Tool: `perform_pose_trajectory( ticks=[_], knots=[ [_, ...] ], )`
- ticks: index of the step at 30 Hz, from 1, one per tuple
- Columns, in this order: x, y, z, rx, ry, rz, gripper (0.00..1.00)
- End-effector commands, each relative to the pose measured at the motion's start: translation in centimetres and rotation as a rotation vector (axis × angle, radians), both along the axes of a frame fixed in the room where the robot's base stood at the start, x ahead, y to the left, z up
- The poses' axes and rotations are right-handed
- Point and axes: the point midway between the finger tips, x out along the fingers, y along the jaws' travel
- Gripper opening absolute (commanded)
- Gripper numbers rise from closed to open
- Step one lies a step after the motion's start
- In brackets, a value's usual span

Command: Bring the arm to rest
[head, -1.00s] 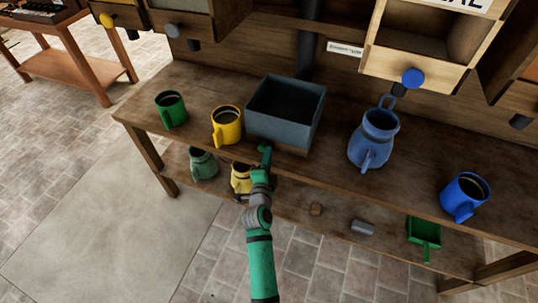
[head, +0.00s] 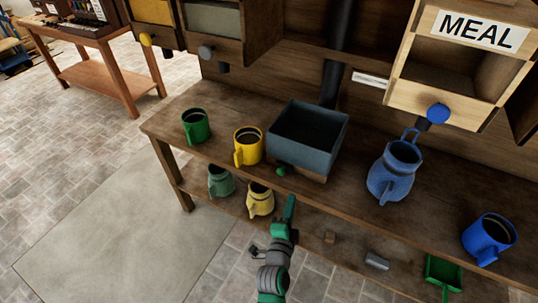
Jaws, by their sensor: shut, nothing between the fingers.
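My arm reaches up from the bottom centre of the head view. My gripper (head: 291,203) is at its end, shut and empty, in front of the bench's front edge. It appears just below the grey bin (head: 315,160) and right of the lower yellow jug (head: 260,198). I see no contact between it and either thing.
The wooden bench (head: 345,205) holds a green mug (head: 195,126), a yellow mug (head: 248,146), a blue jug (head: 394,172) and a blue mug (head: 488,238). A small green knob (head: 282,170) is below the bin. A green scoop (head: 443,272) is on the lower shelf. Floor at left is clear.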

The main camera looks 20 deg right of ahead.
Motion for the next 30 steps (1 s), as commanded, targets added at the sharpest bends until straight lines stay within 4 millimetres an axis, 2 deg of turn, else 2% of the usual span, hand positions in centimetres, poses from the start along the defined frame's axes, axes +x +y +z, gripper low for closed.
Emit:
perform_pose_trajectory(
  ticks=[6, 8, 11, 15, 20, 25, 30],
  knots=[
    [-0.1, 0.8, -0.2, -0.004, 0.007, 0.014, 0.00],
    [-0.5, 1.6, -0.6, -0.019, 0.020, 0.029, 0.00],
    [-2.1, 3.8, -1.8, -0.064, 0.063, 0.071, 0.00],
    [-5.9, 7.9, -3.7, -0.176, 0.147, 0.159, 0.00],
    [-10.8, 11.9, -5.0, -0.325, 0.232, 0.256, 0.00],
    [-16.2, 15.4, -5.3, -0.493, 0.306, 0.353, 0.00],
    [-21.6, 18.0, -4.7, -0.673, 0.368, 0.444, 0.00]
  ],
)
